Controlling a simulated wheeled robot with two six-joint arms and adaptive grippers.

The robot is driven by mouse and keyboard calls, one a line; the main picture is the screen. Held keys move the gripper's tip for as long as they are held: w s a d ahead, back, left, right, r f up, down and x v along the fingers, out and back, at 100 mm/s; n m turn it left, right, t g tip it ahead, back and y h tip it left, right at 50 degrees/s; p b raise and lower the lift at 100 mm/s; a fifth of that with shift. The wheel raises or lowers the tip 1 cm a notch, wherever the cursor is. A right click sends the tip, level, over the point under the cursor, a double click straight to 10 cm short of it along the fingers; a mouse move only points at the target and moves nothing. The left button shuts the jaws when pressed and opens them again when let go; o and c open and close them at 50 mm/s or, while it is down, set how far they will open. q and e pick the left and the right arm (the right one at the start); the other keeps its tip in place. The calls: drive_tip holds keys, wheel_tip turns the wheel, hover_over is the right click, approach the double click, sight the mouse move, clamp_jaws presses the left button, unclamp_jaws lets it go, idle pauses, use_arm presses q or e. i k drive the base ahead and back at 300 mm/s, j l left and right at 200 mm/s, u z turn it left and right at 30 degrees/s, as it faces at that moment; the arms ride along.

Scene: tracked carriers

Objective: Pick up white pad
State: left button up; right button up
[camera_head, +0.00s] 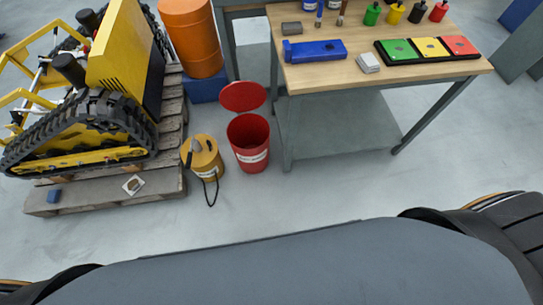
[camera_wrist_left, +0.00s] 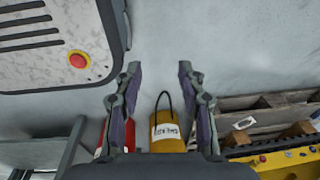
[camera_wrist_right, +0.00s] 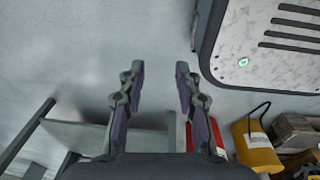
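A small stack of white pads (camera_head: 368,62) lies on the wooden table top, beside the blue tool and in front of the coloured tray. Another white square pad (camera_head: 133,185), with a brownish mark or object in its middle, lies on the pallet's front boards. It seems to show in the left wrist view (camera_wrist_left: 244,122) too. My left gripper (camera_wrist_left: 159,74) is open and empty, with bare floor between its fingertips. My right gripper (camera_wrist_right: 158,70) is open and empty above the floor. Neither gripper shows in the head view, and neither touches a pad.
The table (camera_head: 300,75) holds a blue tool (camera_head: 315,50), a tray (camera_head: 428,49) with green, yellow and red sections, and small bottles. A red bucket (camera_head: 248,150) and yellow canister (camera_head: 203,160) stand between table and pallet (camera_head: 165,185). A yellow tracked machine (camera_head: 125,60) sits on the pallet. Front floor is clear.

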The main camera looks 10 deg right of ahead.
sight(132, 186)
drive_tip(key=u, duration=1.6)
drive_tip(key=i+j+z, duration=0.1)
drive_tip(key=z, duration=0.6)
drive_tip(key=i+j+z, duration=0.25)
drive_tip(key=j, duration=0.3)
drive_tip(key=i+j+z, duration=0.2)
drive_tip(key=j, duration=0.35)
drive_tip(key=j+z, duration=0.25)
drive_tip(key=j, duration=0.3)
drive_tip(key=i+j+z, duration=0.1)
drive_tip(key=j+z, duration=0.15)
drive_tip(key=j, duration=0.35)
